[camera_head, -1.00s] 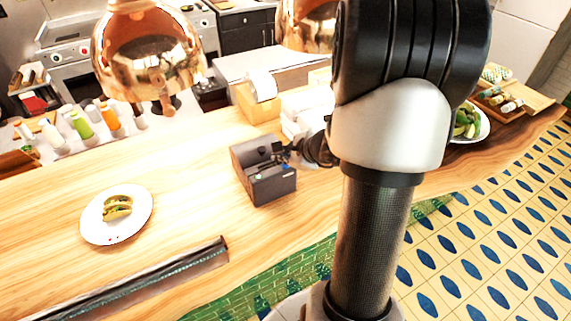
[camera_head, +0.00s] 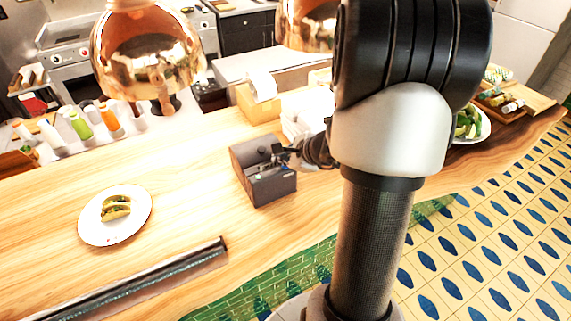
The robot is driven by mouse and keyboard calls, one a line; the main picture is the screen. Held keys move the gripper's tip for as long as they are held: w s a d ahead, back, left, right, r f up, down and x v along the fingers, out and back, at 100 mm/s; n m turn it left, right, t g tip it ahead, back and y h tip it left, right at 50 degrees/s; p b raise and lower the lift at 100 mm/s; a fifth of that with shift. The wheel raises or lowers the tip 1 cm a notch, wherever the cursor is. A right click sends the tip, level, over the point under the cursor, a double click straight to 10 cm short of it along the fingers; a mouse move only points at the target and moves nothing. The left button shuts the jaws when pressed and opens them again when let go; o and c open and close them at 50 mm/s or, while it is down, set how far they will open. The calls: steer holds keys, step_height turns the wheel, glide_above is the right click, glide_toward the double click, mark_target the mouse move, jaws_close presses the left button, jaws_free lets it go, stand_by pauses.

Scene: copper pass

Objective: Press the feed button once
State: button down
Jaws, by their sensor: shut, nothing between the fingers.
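A dark grey box-shaped printer (camera_head: 270,190) stands on the wooden counter near the middle of the view. A small blue-green spot shows on its upper front, but I cannot tell whether it is the feed button. My gripper (camera_head: 283,158) is shut and empty at the printer's top right side, coming in from the right. Its fingertips are small and dark against the printer, so I cannot tell whether they touch it. Most of my arm hides the area to the right of the printer.
A white plate (camera_head: 88,228) with tacos lies left on the counter (camera_head: 190,190). A long dark-edged rail (camera_head: 150,282) lies at the front left. A paper roll (camera_head: 263,86) and white containers stand behind the printer. Copper lamps (camera_head: 148,55) hang above. Several bottles stand at the back left.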

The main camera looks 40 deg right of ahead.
mark_target(283, 167)
steer(key=shift+r+p, duration=0.6)
steer(key=shift+r, duration=0.25)
step_height(283, 167, up, 5)
steer(key=p, duration=0.3)
steer(key=shift+p, duration=0.4)
stand_by(0.4)
